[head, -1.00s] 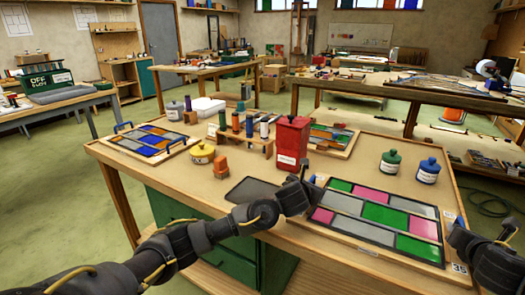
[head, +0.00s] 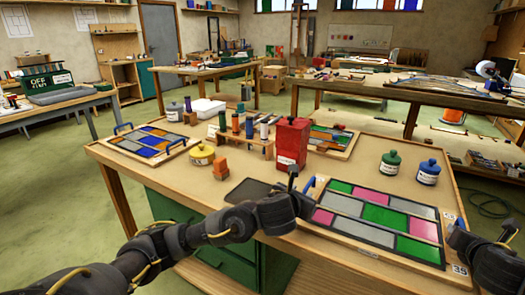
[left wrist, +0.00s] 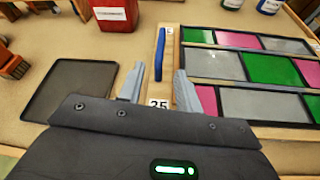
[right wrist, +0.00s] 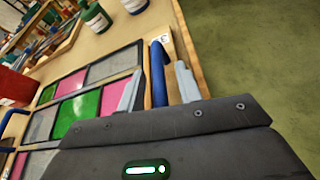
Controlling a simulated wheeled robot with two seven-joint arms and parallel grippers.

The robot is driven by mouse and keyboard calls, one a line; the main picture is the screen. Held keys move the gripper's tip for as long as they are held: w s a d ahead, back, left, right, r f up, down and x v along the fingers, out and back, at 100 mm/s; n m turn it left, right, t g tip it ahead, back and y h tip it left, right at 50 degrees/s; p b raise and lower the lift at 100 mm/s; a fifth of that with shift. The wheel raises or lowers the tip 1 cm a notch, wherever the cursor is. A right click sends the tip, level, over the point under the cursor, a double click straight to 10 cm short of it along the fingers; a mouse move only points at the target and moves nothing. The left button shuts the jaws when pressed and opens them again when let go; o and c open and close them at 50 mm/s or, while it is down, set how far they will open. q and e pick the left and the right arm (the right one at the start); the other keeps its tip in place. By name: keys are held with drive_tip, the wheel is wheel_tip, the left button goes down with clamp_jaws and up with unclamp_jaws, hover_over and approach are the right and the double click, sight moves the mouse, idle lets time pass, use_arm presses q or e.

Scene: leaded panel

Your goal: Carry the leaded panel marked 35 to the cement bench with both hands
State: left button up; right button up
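The leaded panel marked 35 (head: 377,219), with green, pink and grey panes in dark leading, lies on a wooden board on the front bench. My left gripper (head: 298,184) is open at the panel's left end. In the left wrist view the blue handle (left wrist: 160,55) lines up with the gap between its fingers (left wrist: 158,88). My right gripper (head: 456,232) is at the right end. In the right wrist view its open fingers (right wrist: 160,85) stand either side of another blue handle (right wrist: 158,72). Contact is not clear.
A red canister (head: 292,140) stands just behind my left gripper. A dark tray (head: 250,191) lies to its left. Green (head: 390,163) and blue (head: 428,172) bottles stand behind the panel. Another panel (head: 152,141) lies at the bench's left. Open floor (head: 60,200) lies left of the bench.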

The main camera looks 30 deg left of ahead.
use_arm(q)
drive_tip(key=shift+s+r, duration=0.15)
drive_tip(key=shift+s, duration=0.2)
use_arm(e)
drive_tip(key=v, duration=1.1)
drive_tip(key=shift+s+d+r, duration=0.1)
drive_tip(key=shift+s+r, duration=0.15)
drive_tip(key=shift+s, duration=0.2)
